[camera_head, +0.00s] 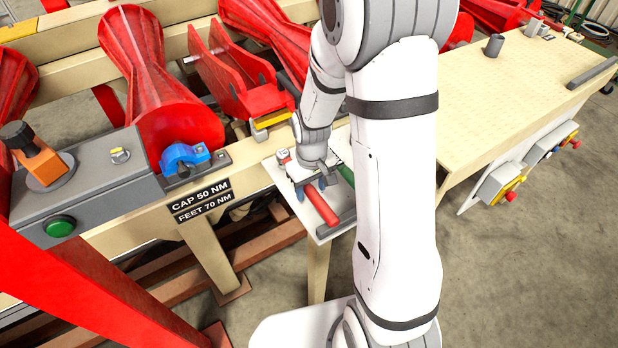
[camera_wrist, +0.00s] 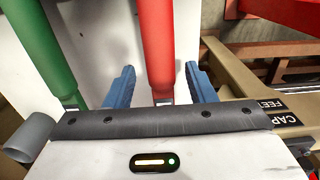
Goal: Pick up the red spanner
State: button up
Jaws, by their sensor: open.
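The red spanner (camera_head: 321,205) lies on a small white tray (camera_head: 277,178) fixed at the front of the machine frame, its red handle pointing toward the tray's near edge. In the wrist view the red handle (camera_wrist: 156,45) runs between the two blue fingers of my gripper (camera_wrist: 160,85). The fingers are apart, with a gap on each side of the handle. The spanner's metal end shows just beyond the red, by my gripper's dark edge; the rest is hidden. In the head view my gripper (camera_head: 313,190) is over the tray, partly hidden by my arm.
A green-handled tool (camera_wrist: 47,50) lies to the left of the red one in the wrist view. A grey cylinder (camera_wrist: 30,137) is at the lower left there. Red rollers (camera_head: 160,90) and a blue clamp (camera_head: 184,157) stand left. A pale table (camera_head: 520,90) is right.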

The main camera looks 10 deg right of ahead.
jog(key=shift+f, duration=0.9)
grip_shut()
